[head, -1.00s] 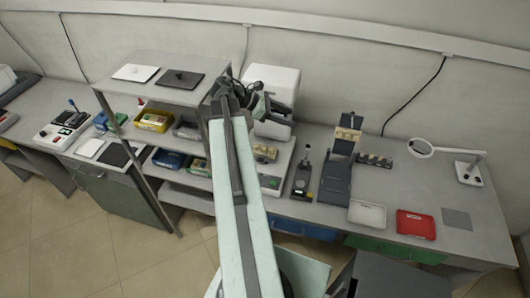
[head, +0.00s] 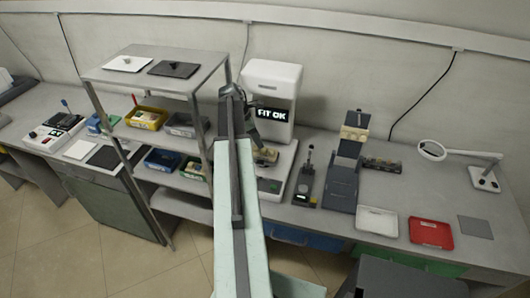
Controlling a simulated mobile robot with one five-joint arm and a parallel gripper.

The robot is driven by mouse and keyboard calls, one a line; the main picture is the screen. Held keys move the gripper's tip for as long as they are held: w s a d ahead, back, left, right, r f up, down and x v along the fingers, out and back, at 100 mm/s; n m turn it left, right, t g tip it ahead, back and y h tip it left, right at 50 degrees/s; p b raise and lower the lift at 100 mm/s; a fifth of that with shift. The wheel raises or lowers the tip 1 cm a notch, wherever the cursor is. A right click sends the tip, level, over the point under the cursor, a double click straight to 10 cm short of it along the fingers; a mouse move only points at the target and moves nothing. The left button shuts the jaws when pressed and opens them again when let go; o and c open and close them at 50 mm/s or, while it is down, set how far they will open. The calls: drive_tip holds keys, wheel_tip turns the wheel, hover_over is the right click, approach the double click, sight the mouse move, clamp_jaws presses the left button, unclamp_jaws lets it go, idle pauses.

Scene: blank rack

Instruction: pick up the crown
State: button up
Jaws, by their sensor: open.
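I cannot pick out a crown with certainty. A very small pale thing (head: 127,60) lies on the white plate (head: 141,65) on top of the rack, too small to identify. My gripper (head: 257,112) is at the far end of my raised arm, in front of the white machine (head: 284,78). It is small, dark and partly hidden by my arm. It is open, and nothing can be made out between its jaws. Tan block-like pieces (head: 266,155) sit at the machine's base, partly behind my arm.
The machine's display (head: 273,114) reads "FIT OK". A dark plate (head: 174,69) lies beside the white one. Bins, including a yellow one (head: 146,119), fill the rack (head: 206,78). A dark blue press (head: 343,180), white tray (head: 377,222), red tray (head: 431,233) and magnifier lamp (head: 433,151) stand right.

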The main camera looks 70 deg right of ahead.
drive_tip(key=b+x, duration=0.5)
drive_tip(key=shift+f, duration=0.25)
drive_tip(key=shift+r, duration=0.2)
clamp_jaws()
drive_tip(key=shift+p, duration=0.3)
wheel_tip(320, 180, up, 4)
drive_tip(key=p, duration=0.4)
drive_tip(key=shift+s+a+r, duration=0.1)
drive_tip(key=shift+a, duration=0.05)
drive_tip(key=s+a, duration=0.3)
drive_tip(key=a, duration=0.4)
drive_tip(key=s+a, duration=0.3)
drive_tip(key=a, duration=0.4)
drive_tip(key=shift+r+p, duration=0.4)
drive_tip(key=shift+p, duration=0.05)
